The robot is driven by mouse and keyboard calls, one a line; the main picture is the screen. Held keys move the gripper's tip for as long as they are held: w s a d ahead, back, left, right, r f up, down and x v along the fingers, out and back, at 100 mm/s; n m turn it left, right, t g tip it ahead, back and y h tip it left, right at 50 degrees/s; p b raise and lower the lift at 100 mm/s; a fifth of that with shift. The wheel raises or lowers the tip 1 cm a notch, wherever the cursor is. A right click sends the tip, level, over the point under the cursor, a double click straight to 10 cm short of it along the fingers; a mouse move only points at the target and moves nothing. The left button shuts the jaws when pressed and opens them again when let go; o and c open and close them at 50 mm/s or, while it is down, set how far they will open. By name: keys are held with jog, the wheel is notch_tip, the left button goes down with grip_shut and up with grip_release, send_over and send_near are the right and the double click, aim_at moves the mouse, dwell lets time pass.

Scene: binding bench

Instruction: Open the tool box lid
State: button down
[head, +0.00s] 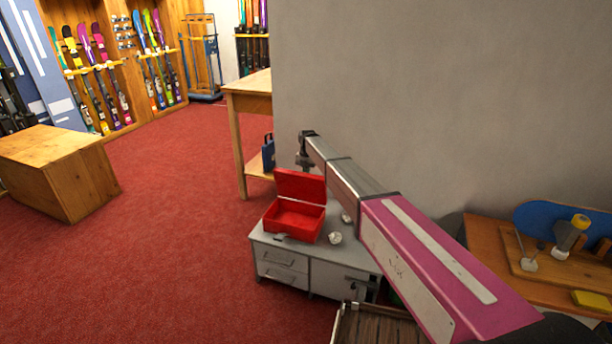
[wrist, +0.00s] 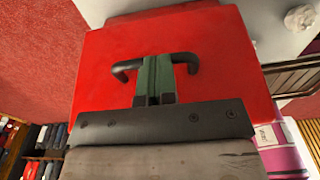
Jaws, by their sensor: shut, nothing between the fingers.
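The red tool box (head: 295,220) stands on a grey cabinet, and its lid (head: 300,186) is up, leaning back, with the red inside in view. In the wrist view the red lid (wrist: 220,65) fills the middle, with a dark handle (wrist: 123,69) on it. My gripper (head: 304,162) is at the lid's top edge in the head view. In the wrist view its green-padded fingers (wrist: 156,80) are together, in front of the handle's middle. They hide that part, so I cannot tell whether they touch it.
The grey cabinet (head: 282,270) has drawers and crumpled white pieces (head: 335,238) beside the box. A grey wall (head: 450,90) stands close behind. A wooden table (head: 240,105) is at the back left, and a bench with tools (head: 490,245) at right.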

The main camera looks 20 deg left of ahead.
jog(key=shift+w+d+f+g, duration=0.1)
jog(key=shift+w+f+g, duration=0.2)
jog(key=shift+w, duration=0.4)
jog(key=shift+w+d+f+g, duration=0.1)
jog(key=shift+w+f, duration=0.3)
jog(key=shift+w, duration=0.3)
